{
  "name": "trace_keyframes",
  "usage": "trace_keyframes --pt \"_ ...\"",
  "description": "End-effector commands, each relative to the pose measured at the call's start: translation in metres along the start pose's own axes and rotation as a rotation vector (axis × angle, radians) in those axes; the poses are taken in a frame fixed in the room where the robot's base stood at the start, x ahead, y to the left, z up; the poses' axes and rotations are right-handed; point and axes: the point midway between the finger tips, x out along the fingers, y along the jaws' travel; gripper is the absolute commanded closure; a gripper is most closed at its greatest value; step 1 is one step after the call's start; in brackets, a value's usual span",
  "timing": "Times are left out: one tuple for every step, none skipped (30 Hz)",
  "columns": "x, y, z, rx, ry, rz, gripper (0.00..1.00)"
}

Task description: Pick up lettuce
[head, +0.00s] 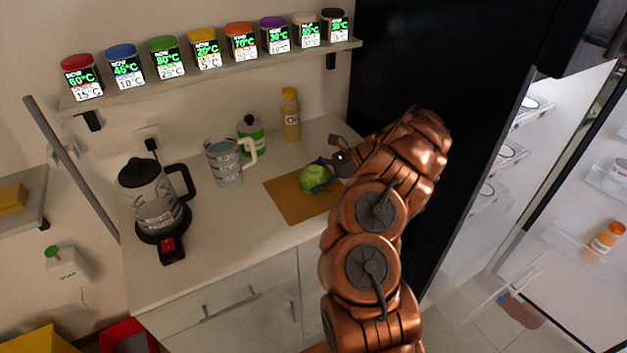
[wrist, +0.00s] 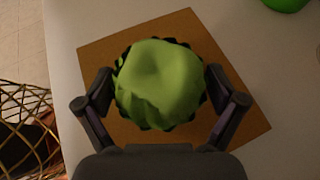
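The green lettuce (head: 314,179) is a round head on the brown cutting board (head: 284,198) on the counter. In the wrist view the lettuce (wrist: 160,82) is centred between my two dark fingertips, over the board (wrist: 105,48). My gripper (head: 322,174) is at the lettuce, with one finger on either side of it. The fingertips (wrist: 158,82) are very close to its sides or touching them. I cannot tell whether they press on it. The lettuce's underside is hidden, and any gap to the board does not show clearly.
A kettle (head: 153,200), a measuring jug (head: 224,163), a green-and-white container (head: 251,137) and an oil bottle (head: 290,116) stand on the counter. A shelf (head: 215,72) of spice dispensers hangs above. An open fridge (head: 560,200) is at the right. The counter's front is mostly clear.

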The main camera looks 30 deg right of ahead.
Motion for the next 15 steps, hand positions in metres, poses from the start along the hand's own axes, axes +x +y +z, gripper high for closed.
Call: trace_keyframes --pt "-0.0001 -0.0001 0.0 0.0 0.0 0.0 0.16" --pt "-0.0001 -0.0001 0.0 0.0 0.0 0.0 0.19" --pt "-0.0001 0.0 0.0001 0.0 0.0 0.0 0.23" --pt "-0.0001 -0.0001 0.0001 0.0 0.0 0.0 0.26" --pt "-0.0001 -0.0001 0.0001 0.0 0.0 0.0 0.29" --pt "-0.0001 0.0 0.0 0.0 0.0 0.0 0.33" --pt "-0.0002 -0.0001 0.0 0.0 0.0 0.0 0.36" --pt "-0.0002 -0.0001 0.0 0.0 0.0 0.0 0.4" --pt "-0.0002 0.0 0.0 0.0 0.0 0.0 0.44" --pt "-0.0002 -0.0001 0.0001 0.0 0.0 0.0 0.47" --pt "-0.0002 -0.0001 0.0001 0.0 0.0 0.0 0.5" --pt "-0.0002 0.0 0.0 0.0 0.0 0.0 0.54" --pt "-0.0002 0.0 0.0 0.0 0.0 0.0 0.57" --pt "-0.0002 -0.0001 0.0 0.0 0.0 0.0 0.6" --pt "-0.0003 -0.0001 0.0002 0.0 0.0 0.0 0.63"
